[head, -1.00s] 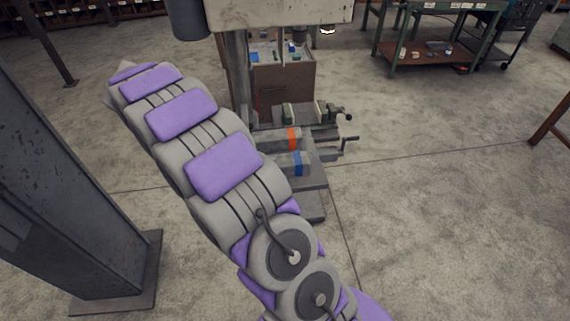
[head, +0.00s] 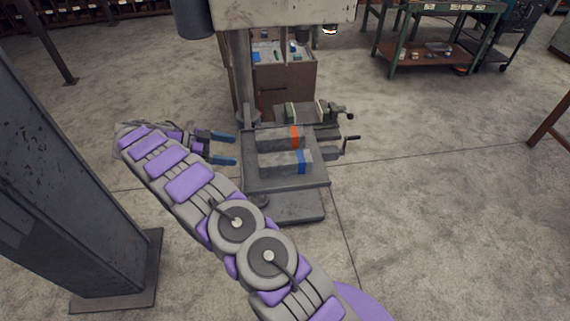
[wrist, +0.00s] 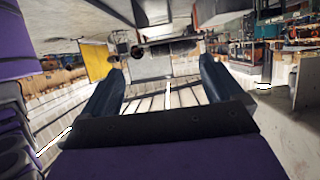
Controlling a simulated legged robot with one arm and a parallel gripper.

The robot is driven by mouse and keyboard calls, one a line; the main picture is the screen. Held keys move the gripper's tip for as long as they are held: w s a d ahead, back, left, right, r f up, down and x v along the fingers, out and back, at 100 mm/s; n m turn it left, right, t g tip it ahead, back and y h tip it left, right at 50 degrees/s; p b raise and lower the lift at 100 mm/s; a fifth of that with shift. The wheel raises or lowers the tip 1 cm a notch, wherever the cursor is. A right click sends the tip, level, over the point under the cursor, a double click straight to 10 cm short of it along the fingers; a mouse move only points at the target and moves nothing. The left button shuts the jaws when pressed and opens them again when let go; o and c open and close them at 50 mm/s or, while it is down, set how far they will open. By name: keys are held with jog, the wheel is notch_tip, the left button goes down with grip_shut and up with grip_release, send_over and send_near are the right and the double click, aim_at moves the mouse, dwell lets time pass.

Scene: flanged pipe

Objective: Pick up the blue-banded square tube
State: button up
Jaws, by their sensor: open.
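The blue-banded square tube (head: 280,164) lies on the grey machine table (head: 257,182), its blue band near its right end. An orange-banded square tube (head: 272,140) lies just behind it, roughly parallel. My gripper (head: 236,149) is open and empty, left of the two tubes, its blue fingers pointing right toward them. In the wrist view my gripper (wrist: 160,80) shows two fingers spread wide with nothing between them. I cannot make out the blue-banded tube in the wrist view.
A vise (head: 310,112) sits behind the tubes. The machine's column (head: 239,80) rises behind my gripper, with the machine head (head: 285,12) above. A thick steel post (head: 80,170) stands at left.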

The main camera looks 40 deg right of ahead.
jog(key=b, duration=0.2)
send_near(283, 158)
jog(key=d, duration=0.1)
jog(key=d+f+b, duration=0.1)
jog(key=shift+s+d+f, duration=0.15)
jog(key=shift+s+d, duration=0.15)
jog(key=shift+s, duration=0.05)
jog(key=shift+s+f, duration=0.15)
jog(key=shift+s+a, duration=0.1)
jog(key=shift+s, duration=0.05)
jog(key=shift+s+f, duration=0.1)
jog(key=shift+s, duration=0.1)
jog(key=x, duration=0.5)
jog(key=shift+w+d+r+b, duration=0.1)
jog(key=shift+d+r+b, duration=0.1)
jog(key=shift+b, duration=0.1)
jog(key=shift+d+f, duration=0.1)
jog(key=shift+d, duration=0.1)
jog(key=shift+a, duration=0.5)
jog(key=c, duration=0.5)
jog(key=shift+d, duration=0.25)
jog(key=c, duration=1)
jog(key=shift+o, duration=0.2)
